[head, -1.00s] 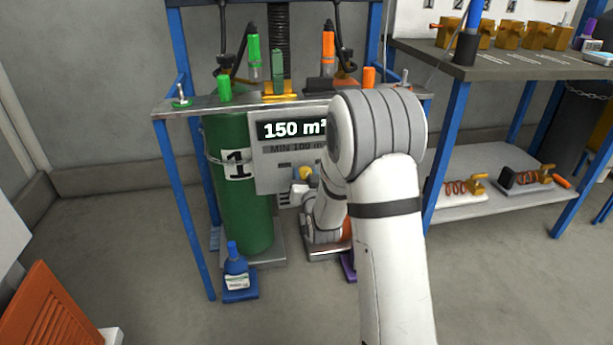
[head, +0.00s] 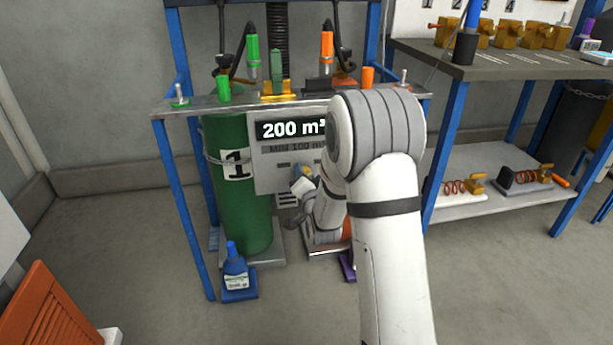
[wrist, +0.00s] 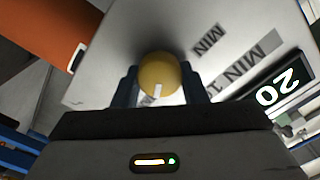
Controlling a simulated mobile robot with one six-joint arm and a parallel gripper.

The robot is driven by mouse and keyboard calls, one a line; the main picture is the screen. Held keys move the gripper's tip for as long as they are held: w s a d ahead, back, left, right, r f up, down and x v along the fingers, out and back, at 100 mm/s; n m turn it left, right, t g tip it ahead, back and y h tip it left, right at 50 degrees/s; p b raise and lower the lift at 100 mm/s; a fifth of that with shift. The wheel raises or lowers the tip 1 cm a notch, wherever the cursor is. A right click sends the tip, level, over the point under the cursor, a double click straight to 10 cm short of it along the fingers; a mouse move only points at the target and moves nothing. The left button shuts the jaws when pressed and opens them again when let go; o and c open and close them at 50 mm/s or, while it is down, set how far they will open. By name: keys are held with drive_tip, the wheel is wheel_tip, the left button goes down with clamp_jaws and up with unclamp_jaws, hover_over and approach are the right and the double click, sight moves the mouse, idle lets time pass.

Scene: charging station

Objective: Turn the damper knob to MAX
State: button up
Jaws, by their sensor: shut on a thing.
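The damper knob (wrist: 159,74) is round and yellow with a white pointer mark, on the front of a grey panel (wrist: 120,50). In the wrist view it sits between the two dark fingers of my gripper (wrist: 160,88), which is shut on it. The knob's white mark points toward the gripper's palm. In the head view the panel (head: 270,178) shows a display (head: 292,129) reading "200 m³", with "MIN 100 m" partly visible below. My gripper (head: 300,180) is at the lower part of the panel. My arm hides the panel's right side, including any MAX label.
A green cylinder (head: 243,220) marked 1 stands left of the panel under the metal shelf (head: 190,106). A workbench (head: 465,72) stands to the right.

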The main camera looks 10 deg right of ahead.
idle(0.4)
drive_tip(key=o, duration=1)
drive_tip(key=shift+c, duration=0.2)
drive_tip(key=s+p, duration=0.2)
drive_tip(key=s, duration=0.6)
drive_tip(key=s+r+n+g+p, duration=0.2)
drive_tip(key=s+r+g+p, duration=0.1)
drive_tip(key=r+p, duration=0.75)
drive_tip(key=s+r+n+g+p, duration=0.2)
drive_tip(key=s+r+g+p, duration=0.2)
drive_tip(key=r+p, duration=0.6)
drive_tip(key=s+r+n+g+p, duration=0.5)
drive_tip(key=s+r+g+p, duration=0.3)
drive_tip(key=s+r+p, duration=1)
drive_tip(key=s+r, duration=0.5)
drive_tip(key=r, duration=0.1)
